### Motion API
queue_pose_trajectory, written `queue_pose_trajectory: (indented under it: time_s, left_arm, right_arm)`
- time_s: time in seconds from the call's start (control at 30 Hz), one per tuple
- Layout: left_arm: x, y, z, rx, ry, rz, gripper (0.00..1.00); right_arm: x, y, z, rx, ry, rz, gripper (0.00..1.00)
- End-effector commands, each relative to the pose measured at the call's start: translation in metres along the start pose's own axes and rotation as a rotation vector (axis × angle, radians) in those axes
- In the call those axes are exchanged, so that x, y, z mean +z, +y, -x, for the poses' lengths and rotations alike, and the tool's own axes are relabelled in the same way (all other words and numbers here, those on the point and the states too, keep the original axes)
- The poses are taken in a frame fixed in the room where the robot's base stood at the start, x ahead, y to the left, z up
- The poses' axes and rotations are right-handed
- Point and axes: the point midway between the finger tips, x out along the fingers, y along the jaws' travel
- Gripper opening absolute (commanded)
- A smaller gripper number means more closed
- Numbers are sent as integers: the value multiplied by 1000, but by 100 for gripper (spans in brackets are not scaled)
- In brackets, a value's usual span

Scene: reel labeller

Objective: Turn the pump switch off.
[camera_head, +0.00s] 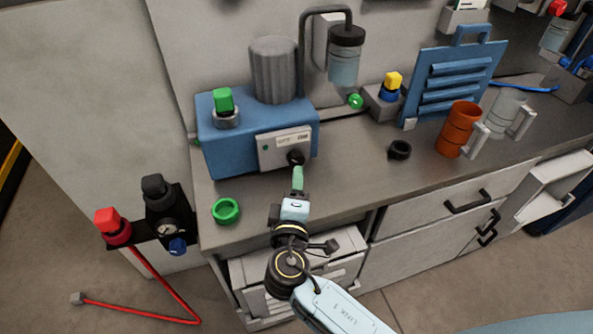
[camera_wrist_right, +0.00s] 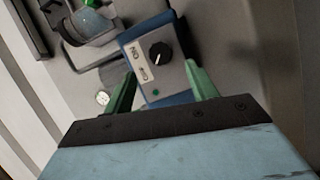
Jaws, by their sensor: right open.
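The pump is a blue box (camera_head: 222,148) with a ribbed grey motor (camera_head: 274,70), on the worktop. Its light panel (camera_head: 271,155) carries OFF and ON labels, a small green dot and a black knob switch (camera_head: 297,157). The right wrist view shows the knob (camera_wrist_right: 160,54) with a pale pointer mark; its exact setting is hard to tell. My right gripper (camera_head: 297,178) is just in front of the panel. In the right wrist view its green fingers (camera_wrist_right: 163,88) are open and empty, one on each side, with the knob beyond their tips. My left gripper is not visible.
A green cap (camera_head: 223,97) tops the pump. A green ring (camera_head: 226,211) and a black ring (camera_head: 400,150) lie on the worktop. An orange mug (camera_head: 458,129) and a blue louvred panel (camera_head: 455,78) stand right. A red-capped regulator (camera_head: 113,226) is at left.

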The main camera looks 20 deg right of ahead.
Motion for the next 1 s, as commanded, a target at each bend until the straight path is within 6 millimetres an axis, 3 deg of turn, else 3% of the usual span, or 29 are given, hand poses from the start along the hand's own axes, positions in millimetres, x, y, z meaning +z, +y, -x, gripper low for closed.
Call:
queue_pose_trajectory:
  time_s: [0.1,0.33,1.0]
  left_arm:
    - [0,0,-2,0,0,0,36]
    - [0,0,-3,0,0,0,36]
    - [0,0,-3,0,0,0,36]
  right_arm:
    - [0,-1,26,-2,0,0,57]
    - [0,0,53,0,1,0,57]
    - [4,-1,57,-12,-12,-11,57]
